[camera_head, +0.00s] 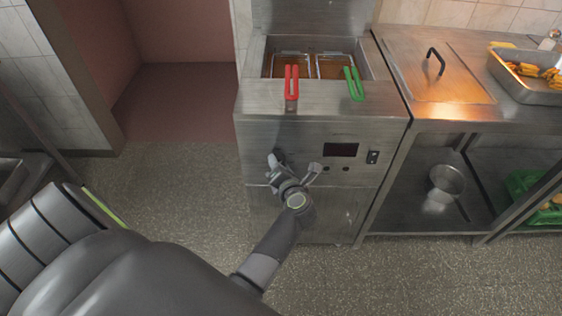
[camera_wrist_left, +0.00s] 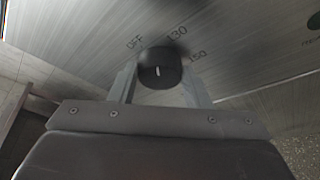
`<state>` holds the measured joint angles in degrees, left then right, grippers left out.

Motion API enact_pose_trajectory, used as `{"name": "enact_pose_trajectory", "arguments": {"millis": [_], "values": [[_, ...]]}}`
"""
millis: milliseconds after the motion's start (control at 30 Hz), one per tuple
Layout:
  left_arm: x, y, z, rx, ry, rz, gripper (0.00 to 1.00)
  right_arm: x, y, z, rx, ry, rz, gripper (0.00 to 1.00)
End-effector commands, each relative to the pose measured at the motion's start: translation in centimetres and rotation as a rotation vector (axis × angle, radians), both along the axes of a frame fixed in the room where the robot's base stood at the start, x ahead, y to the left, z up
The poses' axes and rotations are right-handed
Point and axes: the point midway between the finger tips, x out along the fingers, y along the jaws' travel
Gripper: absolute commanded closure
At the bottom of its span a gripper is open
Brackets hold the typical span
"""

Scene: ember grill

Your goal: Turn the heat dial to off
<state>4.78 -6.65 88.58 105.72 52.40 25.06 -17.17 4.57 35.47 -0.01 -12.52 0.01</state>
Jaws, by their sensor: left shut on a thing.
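The heat dial (camera_wrist_left: 160,70) is a round black knob on the fryer's steel front, with a short white mark on its face. The labels OFF, 130 and 150 are printed around it. The white mark points roughly up in the left wrist view, between OFF and 130. My left gripper (camera_head: 294,166) is at the fryer front and is shut on the dial; its fingers show on both sides of the knob in the left wrist view (camera_wrist_left: 160,86). My right gripper is not in view.
The fryer (camera_head: 220,0) is steel.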

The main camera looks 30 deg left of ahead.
Motion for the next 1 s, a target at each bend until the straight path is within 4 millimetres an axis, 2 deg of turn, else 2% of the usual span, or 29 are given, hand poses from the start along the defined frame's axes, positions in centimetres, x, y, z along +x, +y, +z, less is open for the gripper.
{"name": "enact_pose_trajectory", "arguments": {"millis": [100, 500, 1000], "values": [[-0.1, 0.1, 0.5, -0.095, -0.059, -0.001, 0.79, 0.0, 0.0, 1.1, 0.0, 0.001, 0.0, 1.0], [-0.2, 0.5, 0.5, -0.387, -0.239, -0.001, 0.79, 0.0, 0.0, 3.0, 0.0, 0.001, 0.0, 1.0], [-0.3, 0.6, 0.4, -0.559, -0.345, -0.003, 0.79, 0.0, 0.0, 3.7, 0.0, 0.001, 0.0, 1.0]]}}
